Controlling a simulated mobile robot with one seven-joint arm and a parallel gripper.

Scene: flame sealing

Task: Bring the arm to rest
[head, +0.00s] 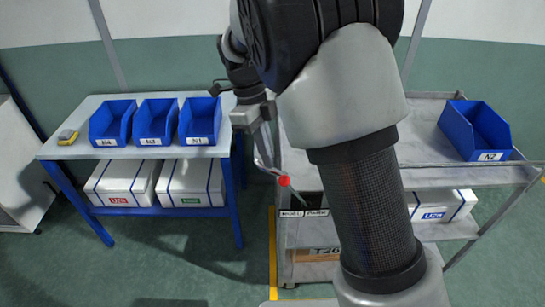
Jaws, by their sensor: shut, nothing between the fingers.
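My arm rises from the lower right, bends at the top middle and comes down to its wrist. My gripper (250,117) is at the arm's end, between the blue-framed table and the grey cart, and appears small and partly dark. It is shut with nothing held. Its fingertips are hard to make out against a bent metal rod with a red tip (284,181) just below. I cannot tell whether the gripper touches the rod.
The table (70,152) at left holds several blue bins, including the N1 bin (200,121), and a small yellow device (68,136). White boxes (190,183) sit on its lower shelf. The cart (425,178) carries another blue bin (475,130). Floor shows between them.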

